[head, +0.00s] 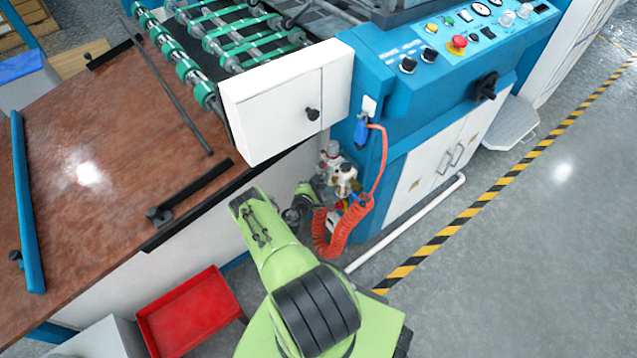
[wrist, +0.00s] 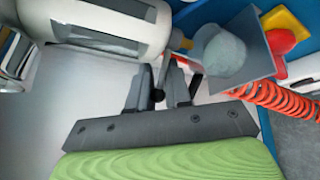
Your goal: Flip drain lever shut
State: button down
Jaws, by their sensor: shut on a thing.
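My gripper (wrist: 168,86) is shut on a small dark lever (wrist: 159,94) with a rounded end, which shows between the two dark fingers in the wrist view. I take this to be the drain lever. In the head view my green arm reaches to the air unit (head: 344,178) on the side of the blue machine. There the gripper is mostly hidden by the arm and the fittings, and the lever cannot be made out. A pale cylinder (wrist: 105,24) is just above and left of the fingers in the wrist view.
A grey round cap on a square plate (wrist: 222,52) is close right of the fingers. A coiled orange hose (head: 343,228) hangs beside the gripper. The brown table (head: 90,150) and a red tray (head: 188,312) are left; open floor is right.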

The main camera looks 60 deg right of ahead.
jog(key=shift+w+d+r, duration=0.2)
jog(key=shift+r, duration=0.2)
jog(key=c, duration=1.3)
grip_release()
jog(key=shift+o, duration=0.9)
jog(key=shift+s+f, duration=0.1)
jog(key=shift+f, duration=0.05)
jog(key=p+v, duration=0.6)
jog(key=v, duration=0.9)
jog(key=shift+a, duration=0.45)
